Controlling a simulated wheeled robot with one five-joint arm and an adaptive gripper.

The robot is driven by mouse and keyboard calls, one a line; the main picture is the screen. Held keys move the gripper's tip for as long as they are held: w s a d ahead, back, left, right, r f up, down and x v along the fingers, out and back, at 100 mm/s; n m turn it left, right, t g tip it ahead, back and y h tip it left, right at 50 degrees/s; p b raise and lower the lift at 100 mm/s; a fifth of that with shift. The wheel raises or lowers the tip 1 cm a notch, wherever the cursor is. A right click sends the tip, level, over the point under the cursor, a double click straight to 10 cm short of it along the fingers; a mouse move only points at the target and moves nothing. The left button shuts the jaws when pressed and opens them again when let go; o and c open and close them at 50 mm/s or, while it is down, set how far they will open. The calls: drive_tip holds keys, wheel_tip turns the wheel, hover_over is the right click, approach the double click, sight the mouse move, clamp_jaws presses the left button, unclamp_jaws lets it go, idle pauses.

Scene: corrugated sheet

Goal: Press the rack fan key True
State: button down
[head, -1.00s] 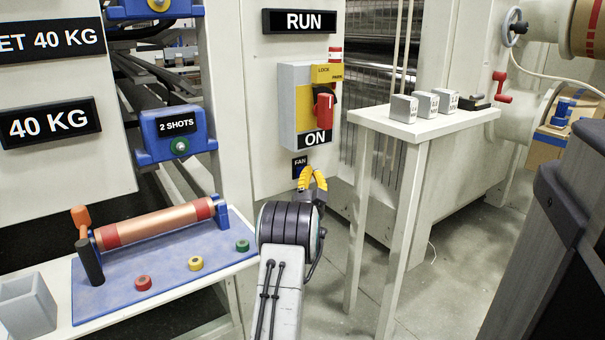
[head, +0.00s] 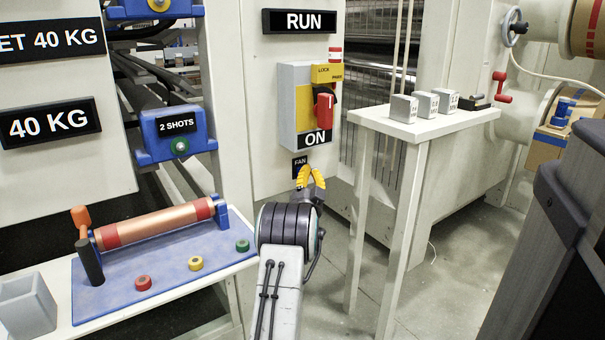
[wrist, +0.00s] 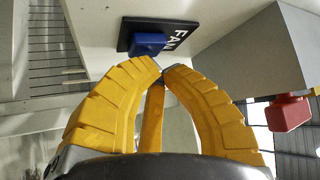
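The fan key is a blue block (wrist: 148,43) on a black plate marked FAN (wrist: 172,27), at the top of the wrist view. In the head view the FAN plate (head: 299,161) sits low on the pale panel, below the ON switch box; the blue key is hidden there behind my fingers. My gripper (head: 312,170) has yellow fingers and is in front of the plate's lower right. In the wrist view my gripper (wrist: 162,68) has its tips together, empty, just below the blue key in the picture. I cannot tell whether they touch it.
The switch box (head: 299,105) with a red handle (head: 324,112) and yellow lock tag is above my gripper. A white stand (head: 415,124) with small grey blocks is to the right. A bench with a blue board (head: 170,270) is at the left.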

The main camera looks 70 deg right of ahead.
drive_tip(key=shift+w+d, duration=0.2)
drive_tip(key=shift+w, duration=0.05)
idle(0.3)
drive_tip(key=shift+s+a, duration=0.55)
idle(0.8)
